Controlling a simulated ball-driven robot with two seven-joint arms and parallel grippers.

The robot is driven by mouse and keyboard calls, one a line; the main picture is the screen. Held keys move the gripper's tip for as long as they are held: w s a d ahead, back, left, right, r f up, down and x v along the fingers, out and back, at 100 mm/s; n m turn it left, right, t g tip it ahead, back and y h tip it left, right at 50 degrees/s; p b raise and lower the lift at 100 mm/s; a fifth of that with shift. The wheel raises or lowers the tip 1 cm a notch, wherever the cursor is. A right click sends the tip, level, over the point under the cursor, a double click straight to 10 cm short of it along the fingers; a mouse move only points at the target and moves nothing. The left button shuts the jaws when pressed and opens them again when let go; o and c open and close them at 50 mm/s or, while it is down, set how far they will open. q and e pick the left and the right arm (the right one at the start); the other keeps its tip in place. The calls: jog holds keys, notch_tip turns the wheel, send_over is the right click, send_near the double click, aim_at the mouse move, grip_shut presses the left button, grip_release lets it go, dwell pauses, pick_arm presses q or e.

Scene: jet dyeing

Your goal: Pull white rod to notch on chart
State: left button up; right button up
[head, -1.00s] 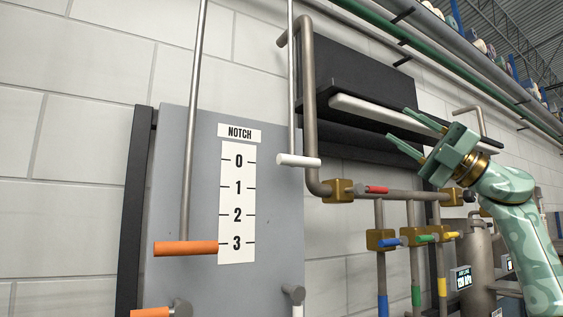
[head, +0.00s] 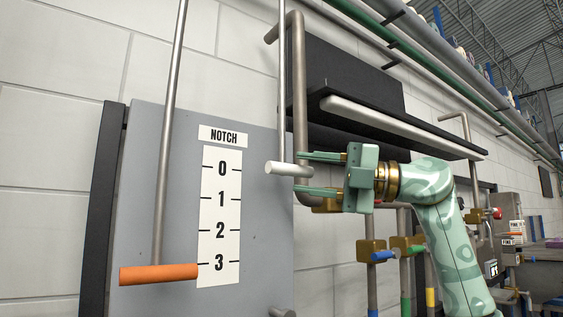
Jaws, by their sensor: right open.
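The white rod (head: 289,170) is a short white handle at the lower end of a thin vertical metal bar. It sits level with the 0 mark on the notch chart (head: 221,215), which reads 0 to 3 from top to bottom. My right gripper (head: 306,173) is open, with one finger above and one below the right end of the white rod. I cannot tell whether the fingers touch it. My left gripper is not in view.
An orange handle (head: 159,274) on another bar sits level with the 3 mark. The grey panel (head: 262,240) backs the chart. Brown pipes with a blue-handled valve (head: 382,255) and a green-handled valve (head: 413,249) stand behind and below my right arm.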

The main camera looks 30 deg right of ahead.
aim_at(283, 169)
jog(key=p+x, duration=0.1)
jog(key=x, duration=0.3)
jog(key=shift+a+r, duration=0.15)
jog(key=shift+a, duration=0.05)
jog(key=shift+w+a, duration=0.3)
jog(key=shift+w, duration=0.1)
jog(key=shift+s, duration=0.1)
jog(key=shift+c, duration=0.3)
grip_shut()
notch_tip(283, 169, down, 15)
jog(key=b, duration=1)
jog(key=shift+b, duration=0.3)
jog(key=shift+o, duration=0.3)
grip_release()
